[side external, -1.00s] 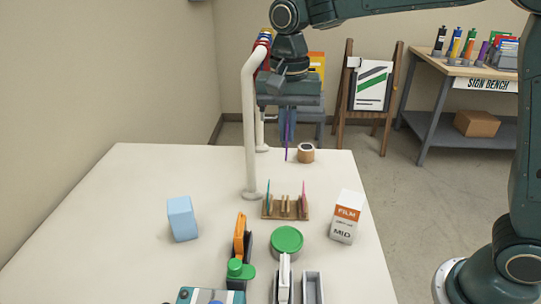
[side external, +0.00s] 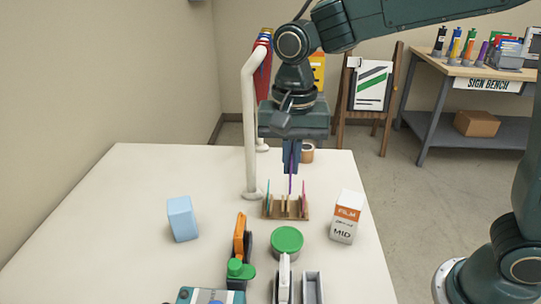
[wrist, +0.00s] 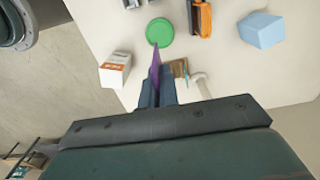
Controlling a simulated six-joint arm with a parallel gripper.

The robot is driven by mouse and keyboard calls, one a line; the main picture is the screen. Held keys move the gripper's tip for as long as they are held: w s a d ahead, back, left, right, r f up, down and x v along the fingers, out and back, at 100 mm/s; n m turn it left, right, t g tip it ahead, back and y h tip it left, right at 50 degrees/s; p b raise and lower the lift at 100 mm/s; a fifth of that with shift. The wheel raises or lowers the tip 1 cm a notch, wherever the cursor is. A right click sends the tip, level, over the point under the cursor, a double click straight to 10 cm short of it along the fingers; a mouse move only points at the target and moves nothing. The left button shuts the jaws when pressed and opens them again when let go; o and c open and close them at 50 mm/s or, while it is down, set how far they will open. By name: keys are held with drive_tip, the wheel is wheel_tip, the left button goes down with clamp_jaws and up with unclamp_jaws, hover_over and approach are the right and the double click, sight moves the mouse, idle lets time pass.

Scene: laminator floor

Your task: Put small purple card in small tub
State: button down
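My gripper (side external: 291,165) is shut on a thin purple card (side external: 290,184), which hangs upright below the fingertips. In the wrist view the purple card (wrist: 155,66) sticks out from between the dark blue fingers (wrist: 156,95). The card's lower end overlaps the wooden slotted rack (side external: 285,211) in the side view; I cannot tell whether it touches. A small brown round container (side external: 308,156) with a dark top stands behind the gripper, partly hidden. A round grey tub with a green top (side external: 287,239) stands in front of the rack. I cannot tell which is the small tub.
The rack holds a teal card (side external: 268,196) and a pink card (side external: 304,197). A white upright pipe (side external: 249,130) stands close left of my gripper. A blue block (side external: 182,219), a film box (side external: 346,217) and an orange-and-black tool (side external: 240,238) stand around.

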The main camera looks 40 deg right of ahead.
wheel_tip(320, 180, down, 11)
idle(0.3)
drive_tip(key=shift+f, duration=2.05)
drive_tip(key=shift+f, duration=0.1)
drive_tip(key=c, duration=1.7)
unclamp_jaws()
wheel_tip(320, 180, up, 12)
drive_tip(key=shift+f, duration=0.25)
drive_tip(key=shift+r, duration=0.4)
